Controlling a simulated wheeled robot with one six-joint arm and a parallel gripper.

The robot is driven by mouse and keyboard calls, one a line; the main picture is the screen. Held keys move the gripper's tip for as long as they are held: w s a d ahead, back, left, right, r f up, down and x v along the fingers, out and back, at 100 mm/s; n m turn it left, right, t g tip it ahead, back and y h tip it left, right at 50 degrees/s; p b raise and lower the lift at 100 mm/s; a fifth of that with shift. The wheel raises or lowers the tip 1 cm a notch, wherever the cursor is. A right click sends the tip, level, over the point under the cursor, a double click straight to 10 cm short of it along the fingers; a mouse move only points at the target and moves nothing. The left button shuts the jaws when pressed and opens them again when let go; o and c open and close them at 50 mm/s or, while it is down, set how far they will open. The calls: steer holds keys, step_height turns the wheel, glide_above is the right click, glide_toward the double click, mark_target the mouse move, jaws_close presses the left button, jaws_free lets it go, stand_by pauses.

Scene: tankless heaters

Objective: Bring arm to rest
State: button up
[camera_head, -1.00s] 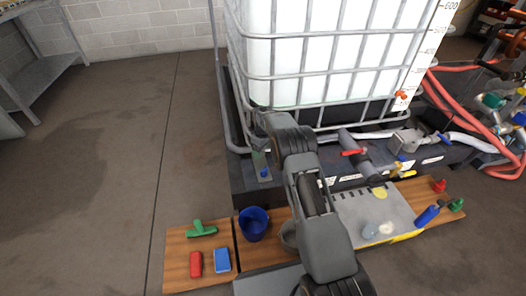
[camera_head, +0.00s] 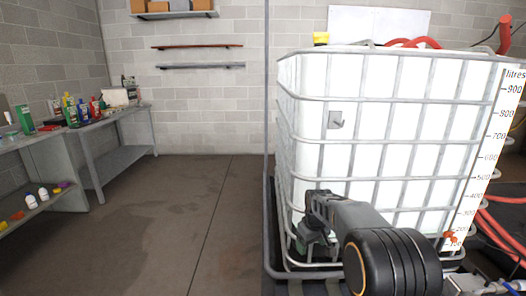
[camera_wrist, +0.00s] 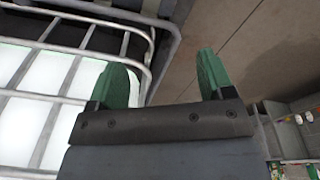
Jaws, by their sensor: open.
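My gripper (camera_wrist: 165,85) shows in the wrist view with two green fingers spread apart and nothing between them. The cage bars of the white tank lie behind and to the left of the fingers, and bare floor shows to the right. In the head view my arm reaches in from the lower right in front of the caged tank (camera_head: 390,150). My gripper's end (camera_head: 312,240) is near the tank's lower left corner; whether it touches the cage I cannot tell.
A grey workbench (camera_head: 125,110) with bottles stands at the left wall, with a lower shelf (camera_head: 35,208) in front. Wall shelves (camera_head: 200,67) hang at the back. The floor (camera_head: 180,220) left of the tank is clear. Red hoses (camera_head: 500,235) lie at the right.

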steer(key=s+r+m+t+p, duration=0.1)
steer(key=s+r+p, duration=0.4)
steer(key=r, duration=0.4)
steer(key=s+r+m+p, duration=0.1)
steer(key=s+r+p, duration=0.4)
steer(key=r, duration=0.4)
steer(key=s+r+m+p, duration=0.1)
steer(key=s+r+p, duration=0.4)
steer(key=s, duration=0.3)
steer(key=s+r+m+t+p, duration=0.1)
steer(key=s+r+m+p, duration=0.1)
steer(key=s+r+p, duration=0.3)
steer(key=shift+s+d+r, duration=0.2)
steer(key=shift+s, duration=1.85)
